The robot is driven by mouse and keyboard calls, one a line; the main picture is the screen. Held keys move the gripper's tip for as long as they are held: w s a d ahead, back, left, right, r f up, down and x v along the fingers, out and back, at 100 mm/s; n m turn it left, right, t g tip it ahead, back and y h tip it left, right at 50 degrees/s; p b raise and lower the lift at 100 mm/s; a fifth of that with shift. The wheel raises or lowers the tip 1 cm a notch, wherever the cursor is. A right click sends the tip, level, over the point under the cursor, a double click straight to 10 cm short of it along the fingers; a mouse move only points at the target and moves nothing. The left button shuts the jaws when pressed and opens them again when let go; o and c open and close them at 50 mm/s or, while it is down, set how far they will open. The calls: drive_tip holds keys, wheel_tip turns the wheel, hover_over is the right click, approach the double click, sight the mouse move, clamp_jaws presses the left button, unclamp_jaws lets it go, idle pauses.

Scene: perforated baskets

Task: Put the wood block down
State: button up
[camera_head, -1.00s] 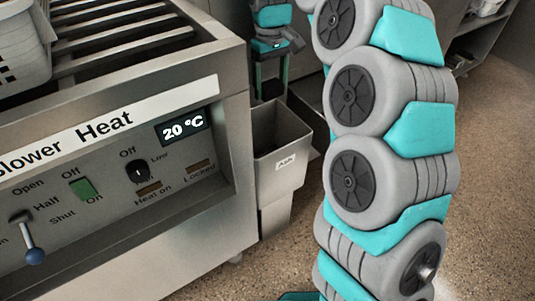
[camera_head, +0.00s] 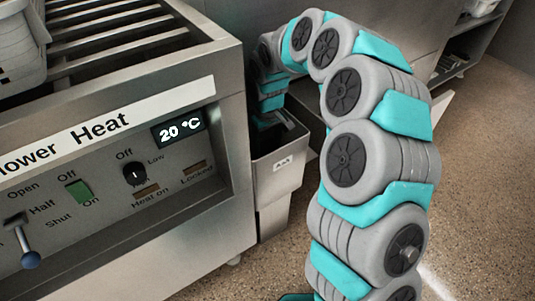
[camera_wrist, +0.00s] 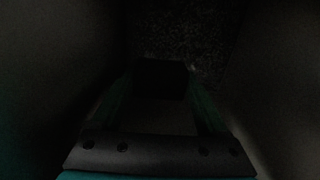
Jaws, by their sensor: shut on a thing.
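In the head view the block and my fingertips are hidden inside the bin. I cannot tell whether the block touches the bottom.
The steel heater unit (camera_head: 110,215) with its dials and "20 °C" display stands to the left. A grey perforated basket (camera_head: 20,45) sits on its slatted top. The speckled floor (camera_head: 470,180) at right is open.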

sight(268, 144)
drive_tip(key=shift+f, duration=2.1)
drive_tip(key=shift+f, duration=0.15)
drive_tip(key=o, duration=1.1)
wheel_tip(268, 144, up, 12)
drive_tip(key=shift+r, duration=0.15)
